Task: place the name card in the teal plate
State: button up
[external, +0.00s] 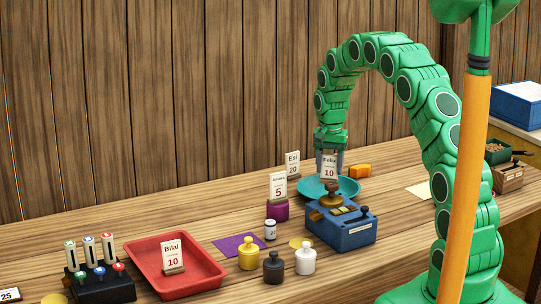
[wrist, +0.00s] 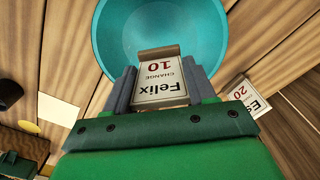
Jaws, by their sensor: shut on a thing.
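The name card reading "Felix 10" (external: 329,168) is white on a brown base. My gripper (external: 331,158) is shut on it, and the wrist view shows the card (wrist: 162,82) between the two grey fingers (wrist: 160,92). The teal plate (external: 348,187) is a round shallow dish on the table. I cannot tell whether the card touches the plate. The blue balance box in front hides part of the plate in the external view.
A blue box with a brass pan (external: 345,229) stands just in front of the plate. Cards reading Esi (external: 292,163) and Amara (external: 278,187) stand to the left. An orange block (external: 360,170) lies behind. The red tray (external: 205,279) holds the Bilal card (external: 173,253).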

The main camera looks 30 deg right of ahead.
aim_at(329, 178)
jog(key=shift+f, duration=1.8)
jog(key=o, duration=1.1)
jog(key=shift+r, duration=3.45)
